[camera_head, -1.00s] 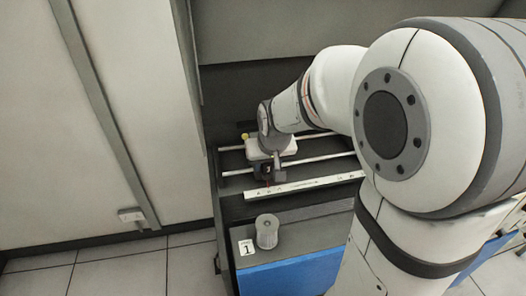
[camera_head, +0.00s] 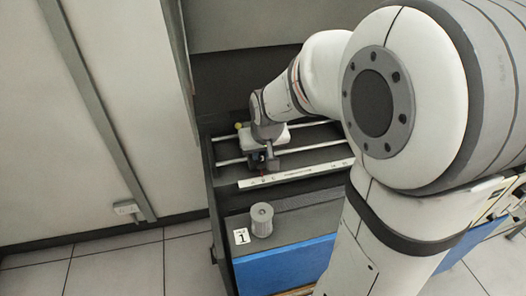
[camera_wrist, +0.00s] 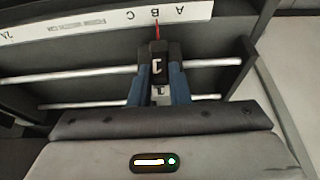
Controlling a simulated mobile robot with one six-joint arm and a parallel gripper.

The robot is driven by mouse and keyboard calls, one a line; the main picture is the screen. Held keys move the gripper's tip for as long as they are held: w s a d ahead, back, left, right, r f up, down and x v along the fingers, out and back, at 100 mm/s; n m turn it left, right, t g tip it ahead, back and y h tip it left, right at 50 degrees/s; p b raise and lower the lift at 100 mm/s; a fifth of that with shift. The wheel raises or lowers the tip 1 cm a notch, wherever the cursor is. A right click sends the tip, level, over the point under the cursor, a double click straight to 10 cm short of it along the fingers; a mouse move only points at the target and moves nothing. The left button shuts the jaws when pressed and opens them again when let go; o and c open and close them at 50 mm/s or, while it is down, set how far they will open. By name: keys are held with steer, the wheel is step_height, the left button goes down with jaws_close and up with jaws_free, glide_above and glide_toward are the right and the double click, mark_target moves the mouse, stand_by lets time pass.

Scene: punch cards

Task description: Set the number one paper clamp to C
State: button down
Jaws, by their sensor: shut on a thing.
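The black paper clamp (camera_wrist: 158,62), with a pale mark on its face, sits across two metal rails. A thin red pointer (camera_wrist: 157,29) sticks out from it toward a white lettered scale (camera_wrist: 95,22). The scale reads upside down in the wrist view, and the pointer's tip is at the letter B, with C to its left and A to its right. My gripper (camera_wrist: 158,78) is shut on the clamp, its blue fingers on both sides. In the head view the scale (camera_head: 300,172) shows, but my arm hides much of the clamp.
Two metal rails (camera_head: 310,149) cross the dark recess. A grey cylinder (camera_head: 261,220) stands in front of the scale beside a label marked 1 (camera_head: 241,236). A pale cabinet wall (camera_head: 90,110) rises at the left. Open tiled floor (camera_head: 120,265) lies below it.

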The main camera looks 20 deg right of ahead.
steer(key=shift+d+b, duration=0.5)
steer(key=shift+d, duration=1.2)
steer(key=c, duration=1.4)
jaws_free()
steer(key=shift+d, duration=0.2)
steer(key=shift+c, duration=0.2)
steer(key=shift+o, duration=0.4)
steer(key=shift+a, duration=0.15)
steer(key=v, duration=0.8)
steer(key=shift+b, duration=0.4)
